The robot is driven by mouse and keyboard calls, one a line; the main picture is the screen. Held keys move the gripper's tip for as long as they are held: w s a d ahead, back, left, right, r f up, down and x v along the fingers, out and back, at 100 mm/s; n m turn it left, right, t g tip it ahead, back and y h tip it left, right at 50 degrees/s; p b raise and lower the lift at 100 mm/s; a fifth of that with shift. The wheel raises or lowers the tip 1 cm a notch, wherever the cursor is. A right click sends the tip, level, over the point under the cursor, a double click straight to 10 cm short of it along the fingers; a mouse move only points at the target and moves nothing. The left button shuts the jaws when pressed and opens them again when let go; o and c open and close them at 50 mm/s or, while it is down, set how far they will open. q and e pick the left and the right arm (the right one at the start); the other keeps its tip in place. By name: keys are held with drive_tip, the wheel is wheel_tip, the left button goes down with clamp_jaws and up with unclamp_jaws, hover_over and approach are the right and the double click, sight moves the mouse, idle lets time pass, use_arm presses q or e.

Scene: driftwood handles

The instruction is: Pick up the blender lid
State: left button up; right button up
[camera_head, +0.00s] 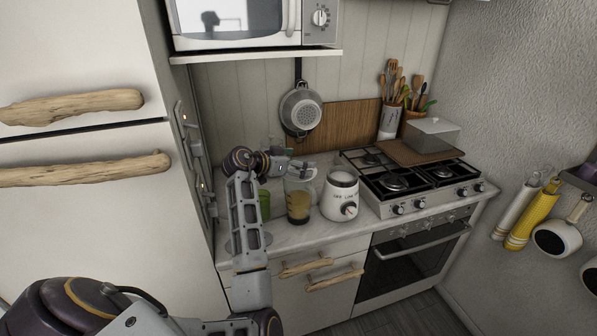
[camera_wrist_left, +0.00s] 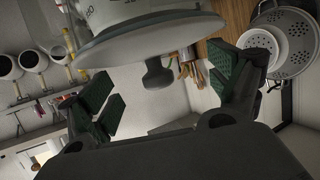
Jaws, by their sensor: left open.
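The blender lid (camera_wrist_left: 150,38) is a pale, wide disc with a dark knob (camera_wrist_left: 157,73), seen close up in the left wrist view against a white body with lettering. In the head view it appears to be the pale top (camera_head: 343,177) of the white lettered blender (camera_head: 338,203) on the counter. My left gripper (camera_head: 312,170) is open just left of the blender top. In the wrist view its dark green finger pads (camera_wrist_left: 170,92) stand apart on either side of the knob, with nothing between them. My right gripper is not in view.
A glass jug (camera_head: 298,208) with dark and yellowish contents stands left of the blender, with a green cup (camera_head: 264,204) further left. The gas stove (camera_head: 405,185) is close on the right. A colander (camera_head: 301,108) hangs behind; the microwave shelf (camera_head: 255,55) is above.

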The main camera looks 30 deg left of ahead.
use_arm(q)
drive_tip(key=shift+c, duration=0.5)
drive_tip(key=shift+s, duration=0.1)
drive_tip(key=c, duration=1.4)
drive_tip(key=shift+d, duration=0.1)
drive_tip(key=shift+c, duration=1.4)
drive_tip(key=shift+f, duration=0.15)
drive_tip(key=shift+c, duration=0.2)
